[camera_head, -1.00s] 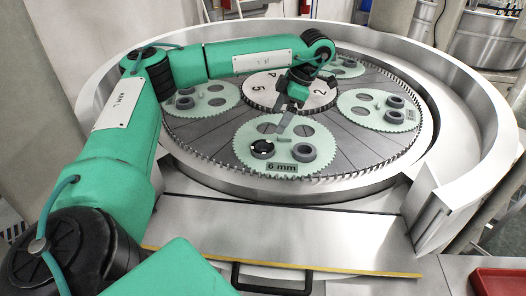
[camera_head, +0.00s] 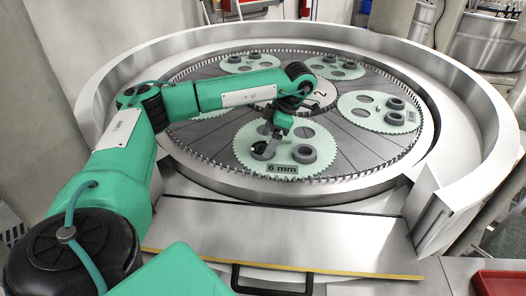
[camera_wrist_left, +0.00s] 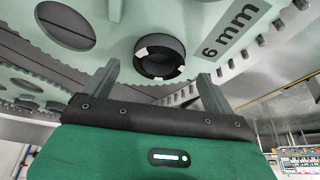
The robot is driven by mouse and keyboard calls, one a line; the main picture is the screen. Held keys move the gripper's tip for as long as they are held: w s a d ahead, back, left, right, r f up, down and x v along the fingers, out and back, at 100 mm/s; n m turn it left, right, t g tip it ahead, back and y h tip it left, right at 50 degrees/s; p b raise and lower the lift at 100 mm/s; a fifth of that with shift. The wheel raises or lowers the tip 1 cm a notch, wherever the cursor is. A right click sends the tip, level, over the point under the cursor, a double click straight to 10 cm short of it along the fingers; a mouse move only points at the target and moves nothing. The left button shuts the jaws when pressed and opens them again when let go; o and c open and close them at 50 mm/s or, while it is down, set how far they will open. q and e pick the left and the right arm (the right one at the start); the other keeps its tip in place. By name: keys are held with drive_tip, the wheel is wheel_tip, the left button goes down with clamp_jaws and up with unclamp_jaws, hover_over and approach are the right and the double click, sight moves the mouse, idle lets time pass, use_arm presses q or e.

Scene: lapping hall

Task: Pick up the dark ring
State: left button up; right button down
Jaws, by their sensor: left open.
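The dark ring (camera_head: 259,152) sits on the left part of the front green toothed disc (camera_head: 318,137), the one labelled 6 mm. In the head view my left gripper (camera_head: 268,146) is right at it and partly covers it. In the left wrist view the dark ring (camera_wrist_left: 160,57) shows whole, with pale patches on its rim. My left gripper (camera_wrist_left: 159,78) is open there, one finger to each side of the ring, with nothing between the fingers near the camera. I cannot tell whether the fingers touch the disc. My right gripper is not in view.
A grey ring (camera_head: 304,153) sits close to the right on the same disc. Other green discs with grey rings (camera_head: 395,110) lie around the round plate. A raised metal rim (camera_head: 476,150) surrounds it. A red tray (camera_head: 497,283) is at the front right.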

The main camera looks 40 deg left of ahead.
use_arm(q)
drive_tip(key=shift+s+a+f, duration=0.1)
drive_tip(key=shift+a+f, duration=0.1)
drive_tip(key=shift+f, duration=0.2)
drive_tip(key=shift+s+a+f+p, duration=0.15)
drive_tip(key=shift+f+p, duration=0.2)
drive_tip(key=shift+p, duration=0.1)
drive_tip(key=shift+s+a+f, duration=0.15)
drive_tip(key=shift+f, duration=0.4)
drive_tip(key=c, duration=1.2)
drive_tip(key=shift+r, duration=0.6)
wheel_tip(320, 180, up, 19)
drive_tip(key=p, duration=0.2)
